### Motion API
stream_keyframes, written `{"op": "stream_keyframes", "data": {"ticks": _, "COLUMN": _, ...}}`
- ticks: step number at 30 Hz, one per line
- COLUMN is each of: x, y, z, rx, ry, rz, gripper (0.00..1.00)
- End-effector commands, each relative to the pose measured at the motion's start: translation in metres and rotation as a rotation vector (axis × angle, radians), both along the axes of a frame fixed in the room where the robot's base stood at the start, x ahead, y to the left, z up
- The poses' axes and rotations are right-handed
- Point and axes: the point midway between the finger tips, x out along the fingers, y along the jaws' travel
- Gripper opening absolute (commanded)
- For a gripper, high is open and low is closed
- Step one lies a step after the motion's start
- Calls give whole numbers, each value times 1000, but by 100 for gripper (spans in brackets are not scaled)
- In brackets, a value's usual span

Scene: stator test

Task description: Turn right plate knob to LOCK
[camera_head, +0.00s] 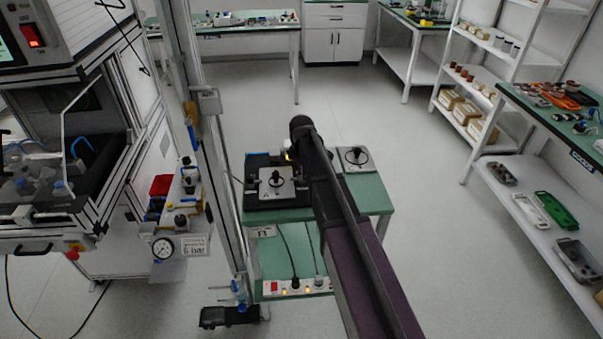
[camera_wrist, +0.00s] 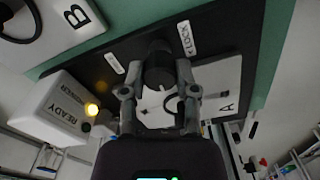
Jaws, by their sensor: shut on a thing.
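In the wrist view my gripper (camera_wrist: 158,82) has its two fingers closed on the sides of a dark round knob (camera_wrist: 158,56). The knob is on a black base (camera_wrist: 222,30), with a "LOCK" label (camera_wrist: 187,38) to its right and another small white label (camera_wrist: 114,63) to its left. A white plate marked "A" (camera_wrist: 222,80) lies on the base, partly behind the fingers. I cannot tell which way the knob points. In the head view my arm hides the grasped knob; a white plate with a black knob (camera_head: 276,185) shows left of it.
A white "READY" box (camera_wrist: 58,108) with a lit amber lamp stands beside the base. A plate marked "B" (camera_wrist: 48,30) lies on the green table (camera_head: 372,192). A power strip (camera_head: 296,287) is below. A metal-framed machine stands left, shelves right; open floor lies between.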

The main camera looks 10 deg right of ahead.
Motion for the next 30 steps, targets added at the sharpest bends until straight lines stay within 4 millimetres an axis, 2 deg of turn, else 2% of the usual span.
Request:
{"op": "stream_keyframes", "data": {"ticks": 7, "x": -2, "y": -1, "z": 0, "rx": -3, "ry": 3, "rz": 71, "gripper": 0}}
{"op": "stream_keyframes", "data": {"ticks": 20, "x": -2, "y": -1, "z": 0, "rx": -3, "ry": 3, "rz": 80, "gripper": 0}}
{"op": "stream_keyframes", "data": {"ticks": 21, "x": -2, "y": -1, "z": 0, "rx": -3, "ry": 4, "rz": 80, "gripper": 51}}
{"op": "stream_keyframes", "data": {"ticks": 23, "x": -2, "y": -1, "z": 0, "rx": -3, "ry": 3, "rz": 80, "gripper": 69}}
{"op": "stream_keyframes", "data": {"ticks": 24, "x": -1, "y": -1, "z": 0, "rx": -2, "ry": 3, "rz": 80, "gripper": 73}}
{"op": "stream_keyframes", "data": {"ticks": 30, "x": -1, "y": 0, "z": 0, "rx": -2, "ry": 2, "rz": 80, "gripper": 73}}
